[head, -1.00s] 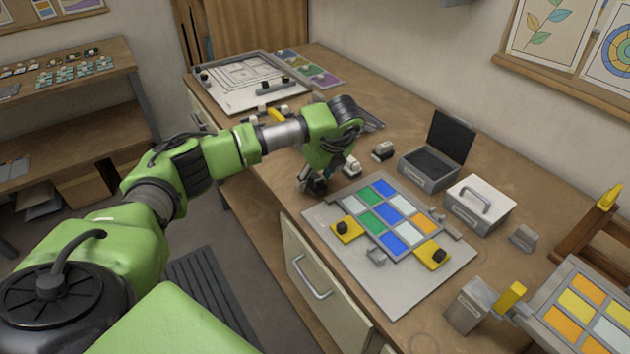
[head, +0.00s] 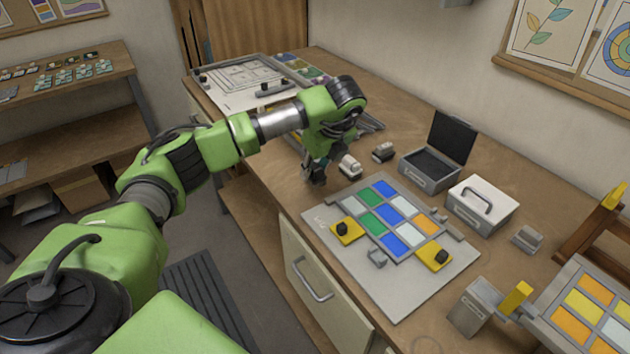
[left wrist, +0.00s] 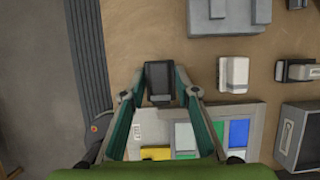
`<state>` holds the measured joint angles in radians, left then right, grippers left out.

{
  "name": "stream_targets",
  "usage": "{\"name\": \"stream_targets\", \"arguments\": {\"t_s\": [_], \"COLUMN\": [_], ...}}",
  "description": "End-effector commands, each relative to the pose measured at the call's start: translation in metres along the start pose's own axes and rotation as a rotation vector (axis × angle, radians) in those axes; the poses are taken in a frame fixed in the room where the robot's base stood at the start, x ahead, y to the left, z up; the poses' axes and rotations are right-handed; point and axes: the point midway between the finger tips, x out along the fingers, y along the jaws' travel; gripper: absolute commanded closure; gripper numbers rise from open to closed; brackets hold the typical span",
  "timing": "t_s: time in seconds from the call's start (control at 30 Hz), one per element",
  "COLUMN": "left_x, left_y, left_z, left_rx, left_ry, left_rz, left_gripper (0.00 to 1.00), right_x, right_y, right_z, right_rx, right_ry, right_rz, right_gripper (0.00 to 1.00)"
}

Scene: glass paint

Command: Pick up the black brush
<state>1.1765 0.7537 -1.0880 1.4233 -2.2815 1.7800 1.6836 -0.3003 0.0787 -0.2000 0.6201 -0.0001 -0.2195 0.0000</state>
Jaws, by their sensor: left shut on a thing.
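The black brush (left wrist: 158,76) shows as a dark block between the fingertips of my left gripper (left wrist: 160,88) in the left wrist view. The gripper is shut on it. In the head view my left gripper (head: 317,172) hangs at the far left corner of the glass-panel board, left of the white brush. The brush is mostly hidden there by the fingers and wrist. The white brush (head: 350,167) lies apart from the gripper, on the wooden bench (head: 420,120); it also shows in the left wrist view (left wrist: 233,75).
A dark-and-white block (head: 384,152) lies behind the white brush. An open grey case (head: 430,178) and a closed grey box (head: 482,204) stand to the right. The board with coloured panes (head: 325,222) lies in front. A drawing tray (head: 245,85) is at the far end.

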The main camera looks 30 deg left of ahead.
Motion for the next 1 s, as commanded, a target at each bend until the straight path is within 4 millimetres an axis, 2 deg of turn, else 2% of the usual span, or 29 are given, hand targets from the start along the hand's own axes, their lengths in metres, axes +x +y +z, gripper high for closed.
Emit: {"name": "stream_targets", "arguments": {"t_s": [0.07,0.23,0.4,0.7,1.0], "left_x": [-0.012,-0.057,-0.088,-0.114,-0.119], "left_y": [0.01,0.038,0.07,0.106,0.115], "left_z": [-0.002,-0.005,-0.014,-0.032,-0.036], "left_rx": [0.003,0.003,0.003,0.003,0.001], "left_ry": [-0.001,-0.003,-0.006,-0.002,0.0], "left_rz": [-0.003,-0.005,-0.002,0.0,0.002], "left_gripper": [0.93,0.93,0.93,0.93,0.93], "right_x": [0.007,0.022,0.015,0.01,0.01], "right_y": [0.0,0.0,0.0,0.001,0.001], "right_z": [0.0,0.001,0.0,0.0,0.0], "right_rx": [0.0,0.0,0.0,0.0,0.0], "right_ry": [0.001,0.002,0.002,0.001,0.0], "right_rz": [0.0,0.0,0.001,0.001,0.001], "right_gripper": [1.0,1.0,1.0,1.0,1.0]}}
